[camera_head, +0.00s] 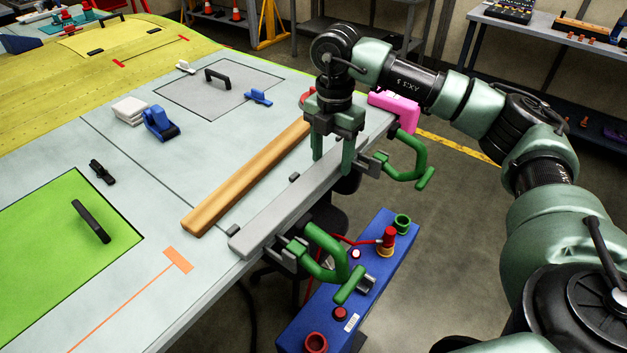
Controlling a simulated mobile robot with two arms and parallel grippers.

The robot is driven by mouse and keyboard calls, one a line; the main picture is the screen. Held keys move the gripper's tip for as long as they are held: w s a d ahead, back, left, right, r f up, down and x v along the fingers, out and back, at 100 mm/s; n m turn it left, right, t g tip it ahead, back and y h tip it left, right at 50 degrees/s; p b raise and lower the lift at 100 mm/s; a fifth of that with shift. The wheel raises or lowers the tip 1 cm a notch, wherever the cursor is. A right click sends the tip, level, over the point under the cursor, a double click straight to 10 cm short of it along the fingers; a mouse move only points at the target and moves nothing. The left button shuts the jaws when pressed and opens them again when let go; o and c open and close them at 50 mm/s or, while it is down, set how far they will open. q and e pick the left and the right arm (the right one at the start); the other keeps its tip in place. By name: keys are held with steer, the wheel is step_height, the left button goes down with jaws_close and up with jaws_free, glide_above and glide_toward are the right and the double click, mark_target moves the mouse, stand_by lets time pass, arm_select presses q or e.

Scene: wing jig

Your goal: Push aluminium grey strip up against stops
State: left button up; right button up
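The aluminium grey strip (290,208) is a long bar lying along the near right edge of the pale panel. Small dark blocks, which look like stops, sit along its far side, one by its middle (294,177) and one by its lower left end (233,230). I cannot tell whether the strip touches them. My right gripper (333,165) points down over the strip's upper half. Its green fingers are apart, one at each long side of the strip. Whether they press on it is unclear. My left gripper is not in view.
A wooden strip (245,181) lies parallel beyond the grey one. Green clamps (325,250) (408,165) stand at the panel edge, with a pink block (396,108) at the far end. A blue box (300,330) with buttons is below the edge. A blue tool (160,124) lies farther left.

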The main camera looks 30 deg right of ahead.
steer(key=c, duration=0.8)
steer(key=shift+c, duration=0.2)
steer(key=shift+w+a, duration=0.25)
steer(key=shift+w, duration=0.25)
steer(key=o, duration=1)
steer(key=shift+o, duration=0.8)
steer(key=shift+w, duration=0.15)
steer(key=shift+r+p, duration=2.55)
steer(key=shift+r, duration=0.95)
